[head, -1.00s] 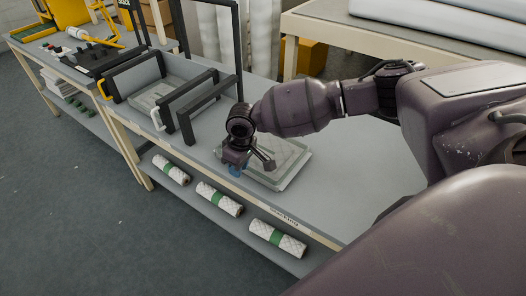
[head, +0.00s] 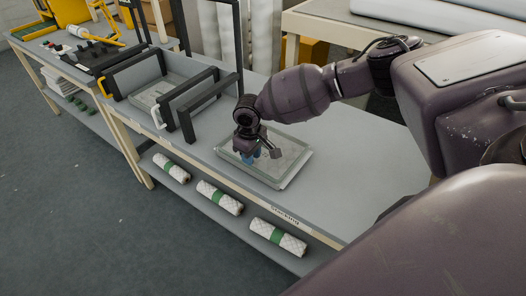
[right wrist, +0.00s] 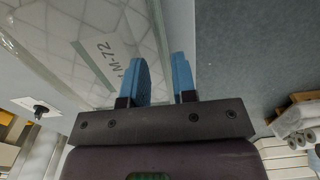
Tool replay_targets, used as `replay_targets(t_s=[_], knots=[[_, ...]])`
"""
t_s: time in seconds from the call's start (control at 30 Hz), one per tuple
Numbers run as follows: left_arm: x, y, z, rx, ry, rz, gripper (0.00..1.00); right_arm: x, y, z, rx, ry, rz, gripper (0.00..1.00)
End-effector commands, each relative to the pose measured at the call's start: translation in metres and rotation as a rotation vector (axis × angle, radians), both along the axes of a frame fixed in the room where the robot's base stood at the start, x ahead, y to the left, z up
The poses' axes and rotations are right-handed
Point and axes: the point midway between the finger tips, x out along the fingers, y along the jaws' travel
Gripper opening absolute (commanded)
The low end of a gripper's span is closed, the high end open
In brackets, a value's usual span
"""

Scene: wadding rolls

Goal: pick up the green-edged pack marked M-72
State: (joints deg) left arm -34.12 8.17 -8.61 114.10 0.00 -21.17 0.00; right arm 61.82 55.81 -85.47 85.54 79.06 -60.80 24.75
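The flat clear pack with a pale quilted filling and green edging (head: 288,166) lies on the grey bench. In the right wrist view its label reads M-72 (right wrist: 118,64). My right gripper (head: 257,158) is over the pack's left part in the head view and hides some of it. My left gripper is not in view.
A black-framed rack (head: 190,101) with another flat pack (head: 152,96) stands left of the M-72 pack. Three rolls with green bands, one here (head: 277,237), lie on the lower shelf. The bench top (head: 352,187) is clear to the right.

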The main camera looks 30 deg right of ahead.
Motion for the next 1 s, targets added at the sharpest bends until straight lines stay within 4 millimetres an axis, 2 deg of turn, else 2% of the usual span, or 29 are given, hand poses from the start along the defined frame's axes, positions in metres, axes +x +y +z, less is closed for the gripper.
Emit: replay_targets(t_s=[0.1,0.23,0.57,0.77,1.0], knots=[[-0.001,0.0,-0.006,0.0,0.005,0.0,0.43,0.001,0.002,-0.02,0.0,0.004,0.002,0.26],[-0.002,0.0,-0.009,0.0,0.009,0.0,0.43,0.002,0.002,-0.035,0.0,0.003,0.0,0.26],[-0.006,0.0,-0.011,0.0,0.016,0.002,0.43,0.002,0.002,-0.04,0.0,0.0,0.0,0.26],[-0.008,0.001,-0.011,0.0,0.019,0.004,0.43,0.002,0.002,-0.04,0.0,0.001,0.0,0.0],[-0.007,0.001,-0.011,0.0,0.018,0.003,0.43,0.002,0.002,-0.04,0.0,0.0,0.0,0.0]])
